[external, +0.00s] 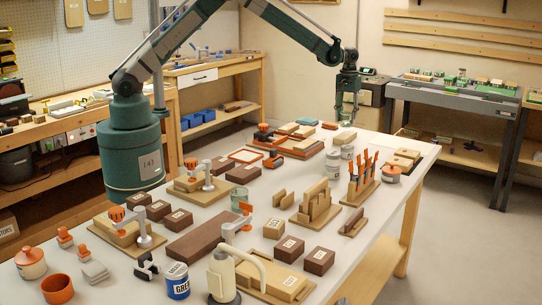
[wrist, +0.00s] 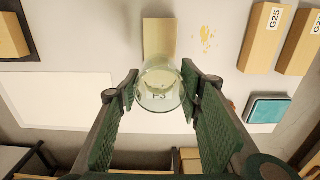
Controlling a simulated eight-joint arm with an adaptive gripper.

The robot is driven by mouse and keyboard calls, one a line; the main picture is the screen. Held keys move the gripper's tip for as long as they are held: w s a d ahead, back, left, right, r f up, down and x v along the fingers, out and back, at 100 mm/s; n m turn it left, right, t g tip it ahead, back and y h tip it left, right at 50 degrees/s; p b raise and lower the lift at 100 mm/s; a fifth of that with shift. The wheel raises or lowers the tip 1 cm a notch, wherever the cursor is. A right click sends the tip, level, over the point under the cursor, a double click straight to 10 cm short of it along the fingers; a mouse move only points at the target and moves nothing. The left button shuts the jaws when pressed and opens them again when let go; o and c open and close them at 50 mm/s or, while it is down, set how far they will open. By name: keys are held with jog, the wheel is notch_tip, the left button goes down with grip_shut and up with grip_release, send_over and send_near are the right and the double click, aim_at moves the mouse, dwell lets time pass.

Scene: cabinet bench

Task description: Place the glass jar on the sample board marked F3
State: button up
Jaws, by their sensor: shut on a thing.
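My gripper (wrist: 161,88) is shut on the clear glass jar (wrist: 161,78), with one green finger on each side of it. A tan board (wrist: 158,38) lies under and beyond the jar in the wrist view. The mark F3 shows through the jar's glass. The jar covers the near part of the board. In the external view my gripper (external: 347,108) hangs over the far end of the white table and appears above the surface. The jar is too small to make out there. Whether it touches the board is unclear in the wrist view.
In the wrist view, tan blocks marked G25 (wrist: 262,38) and a teal tile (wrist: 268,109) lie to the right. A pale sheet (wrist: 60,95) lies to the left. In the external view, a rack with orange-handled tools (external: 362,175) and cans (external: 333,163) stand nearby.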

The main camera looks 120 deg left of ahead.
aim_at(346, 124)
jog(key=shift+f, duration=0.1)
jog(key=shift+f, duration=1.8)
jog(key=shift+f, duration=0.1)
jog(key=o, duration=0.9)
notch_tip(346, 124, up, 12)
jog(key=shift+r, duration=0.15)
jog(key=shift+d, duration=0.1)
